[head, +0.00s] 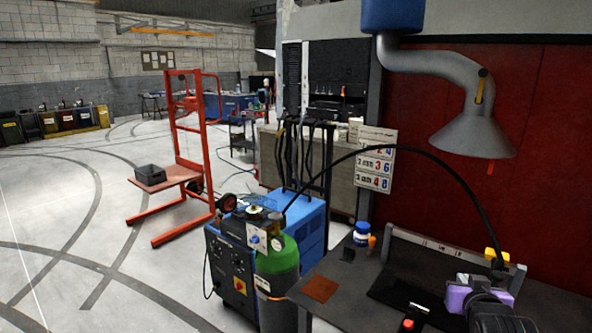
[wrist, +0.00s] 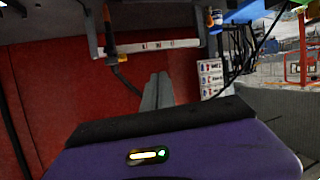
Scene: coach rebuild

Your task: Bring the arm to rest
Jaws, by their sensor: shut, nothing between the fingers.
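My gripper (head: 470,291), with its purple body, is low at the right of the head view, above the dark workbench (head: 345,277). Black arm parts of mine stand just in front of it. In the wrist view my gripper (wrist: 157,76) shows as two grey fingers lying together beyond the purple housing. They are shut, with nothing between them. The fingers appear in front of the red panel (wrist: 60,100) and clear of the bench. In the head view the fingertips are hard to make out.
A yellow-handled torch (head: 491,256) on a black cable is close behind my gripper, by the bench's rear rail (head: 430,242). An extraction hood (head: 473,135) hangs above. A blue-white bottle (head: 361,234) and a brown plate (head: 320,289) are left. A green gas cylinder (head: 277,258) stands beside the bench.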

